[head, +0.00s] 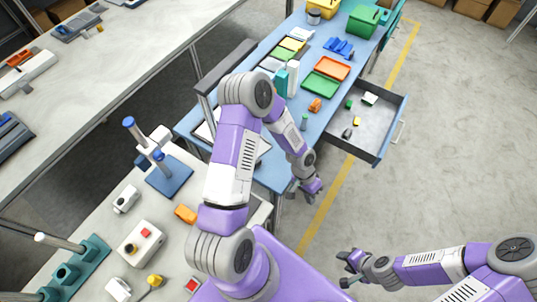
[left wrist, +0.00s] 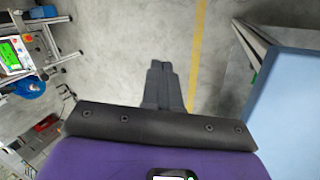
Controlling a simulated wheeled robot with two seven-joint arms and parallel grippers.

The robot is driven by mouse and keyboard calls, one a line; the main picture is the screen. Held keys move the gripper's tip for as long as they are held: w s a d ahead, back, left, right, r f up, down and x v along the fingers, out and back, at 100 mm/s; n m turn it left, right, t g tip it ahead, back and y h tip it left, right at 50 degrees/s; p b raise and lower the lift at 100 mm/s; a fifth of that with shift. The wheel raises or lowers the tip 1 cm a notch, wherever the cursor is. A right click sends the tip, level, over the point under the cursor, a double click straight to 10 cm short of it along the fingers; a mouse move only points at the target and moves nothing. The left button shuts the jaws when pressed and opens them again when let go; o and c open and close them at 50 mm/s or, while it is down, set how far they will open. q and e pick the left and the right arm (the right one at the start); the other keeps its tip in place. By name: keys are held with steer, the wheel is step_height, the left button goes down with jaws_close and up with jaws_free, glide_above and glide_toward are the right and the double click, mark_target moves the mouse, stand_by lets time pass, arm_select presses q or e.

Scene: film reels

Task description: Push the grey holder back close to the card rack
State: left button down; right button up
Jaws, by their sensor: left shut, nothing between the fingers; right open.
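I cannot single out the grey holder with certainty. A sloping row of grey, yellow and green flat pieces (head: 288,48) on the blue table (head: 325,57) may be the card rack. My left gripper (head: 313,188) is shut and empty. It hangs low beyond the near right edge of the blue table, apart from the things on it. Its closed fingers show over bare floor in the left wrist view (left wrist: 160,80). My right gripper (head: 347,270) is open and empty above the floor at the lower right. My left arm hides part of the blue table.
An open grey drawer (head: 372,136) with small blocks juts out from the blue table's right side. An orange tray (head: 332,68) and green tray (head: 320,86) lie on the table. A dark bar on posts (head: 224,66) rises beside my left arm.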

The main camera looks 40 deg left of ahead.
mark_target(264, 162)
arm_select(q)
steer(key=w+a+r+y, duration=0.1)
steer(key=w+a, duration=0.1)
steer(key=a, duration=0.2)
steer(key=w+a+r+m+y, duration=0.1)
steer(key=w+a+r, duration=0.1)
steer(key=w+a, duration=0.1)
steer(key=w+a+r+m+g+y, duration=0.1)
steer(key=w+a+r, duration=0.1)
steer(key=a, duration=0.3)
steer(key=shift+w+a+r+b, duration=0.1)
steer(key=shift+w+r+b, duration=0.1)
steer(key=shift+b, duration=0.2)
steer(key=w+a+r+y, duration=0.1)
steer(key=a+r+y, duration=0.1)
steer(key=a+r, duration=0.45)
steer(key=shift+m+g, duration=0.3)
steer(key=x, duration=0.3)
steer(key=a+x, duration=0.1)
steer(key=x, duration=0.3)
steer(key=b+x, duration=0.1)
steer(key=x, duration=0.2)
steer(key=shift+w+a+f, duration=0.3)
steer(key=shift+a+f, duration=0.05)
steer(key=shift+f, duration=0.1)
steer(key=s, duration=0.2)
steer(key=s+a, duration=0.1)
steer(key=shift+f+p, duration=0.3)
steer(key=shift+s+a, duration=0.2)
steer(key=shift+s, duration=0.25)
